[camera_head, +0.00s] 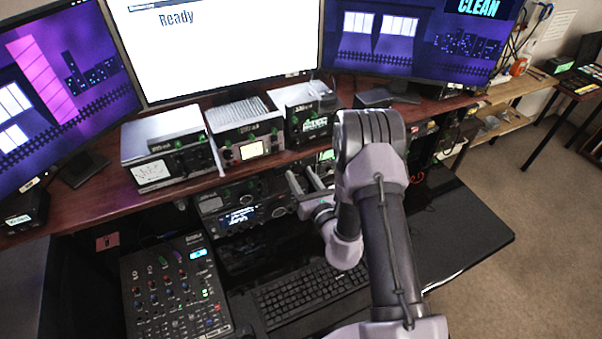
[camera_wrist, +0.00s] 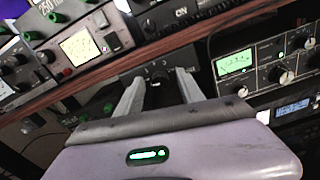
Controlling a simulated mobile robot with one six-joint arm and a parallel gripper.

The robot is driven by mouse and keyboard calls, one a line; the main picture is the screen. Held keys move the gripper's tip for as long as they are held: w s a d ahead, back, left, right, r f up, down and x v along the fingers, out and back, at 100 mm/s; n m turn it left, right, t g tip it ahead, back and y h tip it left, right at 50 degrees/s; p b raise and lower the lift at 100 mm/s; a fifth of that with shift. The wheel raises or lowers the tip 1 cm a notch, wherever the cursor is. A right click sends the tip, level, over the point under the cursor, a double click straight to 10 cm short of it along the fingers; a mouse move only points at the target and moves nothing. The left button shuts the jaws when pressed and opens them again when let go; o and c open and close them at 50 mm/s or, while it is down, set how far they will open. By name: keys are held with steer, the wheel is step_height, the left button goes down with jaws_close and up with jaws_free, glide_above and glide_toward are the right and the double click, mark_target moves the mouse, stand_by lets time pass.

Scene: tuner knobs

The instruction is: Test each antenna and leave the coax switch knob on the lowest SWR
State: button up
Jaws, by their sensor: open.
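In the wrist view a small dark box (camera_wrist: 146,71) with white markings and a dark knob (camera_wrist: 158,76) hangs below the shelf edge; it looks like the coax switch. My gripper (camera_wrist: 158,84) is open, with its two fingers on either side of the knob. I cannot tell whether they touch it. In the head view my gripper (camera_head: 308,184) is below the shelf, and my arm hides part of the area behind it. A unit with a green-lit meter (camera_wrist: 235,63) and several knobs stands to the right. Its needle reading is too small to tell.
On the shelf (camera_head: 100,200) stand a box with a white meter (camera_head: 152,173) and a unit with a lit meter (camera_head: 251,150). A radio (camera_head: 240,216), mixer (camera_head: 175,290) and keyboard (camera_head: 310,295) are below. The middle monitor (camera_head: 220,50) reads "Ready"; the right one (camera_head: 420,40) "CLEAN".

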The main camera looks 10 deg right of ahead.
jaws_close()
steer(key=shift+r, duration=0.1)
steer(key=m+p, duration=0.1)
steer(key=m, duration=0.3)
steer(key=shift+m+p, duration=0.5)
steer(key=shift+m, duration=1.3)
jaws_free()
steer(key=shift+w, duration=0.1)
